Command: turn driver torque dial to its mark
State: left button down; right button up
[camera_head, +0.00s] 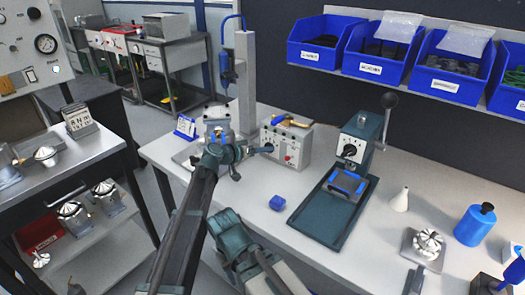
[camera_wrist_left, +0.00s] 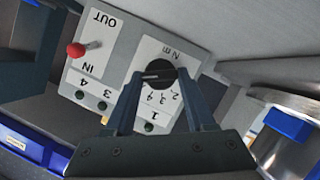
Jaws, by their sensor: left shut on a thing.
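The driver control box (camera_head: 297,143) stands at the back of the white bench, left of the lever press. Its face fills the middle of the left wrist view (camera_wrist_left: 118,45). The black torque dial (camera_wrist_left: 164,72) is on a white panel marked "N m" with a numbered scale, and a pale line shows on it. My left gripper (camera_head: 265,149) reaches the box's left side. In the left wrist view its two dark fingers (camera_wrist_left: 160,78) are shut on the dial, one on each side. They hide part of the scale, so the mark cannot be made out.
The lever press (camera_head: 355,145) stands right of the box, with a small blue block (camera_head: 277,203) in front. A blue driver (camera_head: 226,68) hangs on a stand behind my left wrist. A red-tipped toggle (camera_wrist_left: 76,49) is beside the dial panel. Blue bins (camera_head: 380,70) are above.

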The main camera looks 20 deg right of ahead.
pick_arm(q)
jog(key=shift+f, duration=0.1)
jog(key=shift+w+f+n+g+h+b, duration=0.15)
jog(key=shift+n+g+h+b, duration=0.25)
jog(key=shift+n+b, duration=0.6)
jog(key=shift+a+n+h+b, duration=0.1)
jog(key=shift+n+h+b, duration=0.55)
jog(key=shift+n, duration=0.45)
jog(key=shift+g, duration=0.3)
jog(key=shift+c, duration=1.2)
grip_release()
jog(key=p+v, duration=0.2)
jog(key=v, duration=1.2)
jog(key=shift+p, duration=0.3)
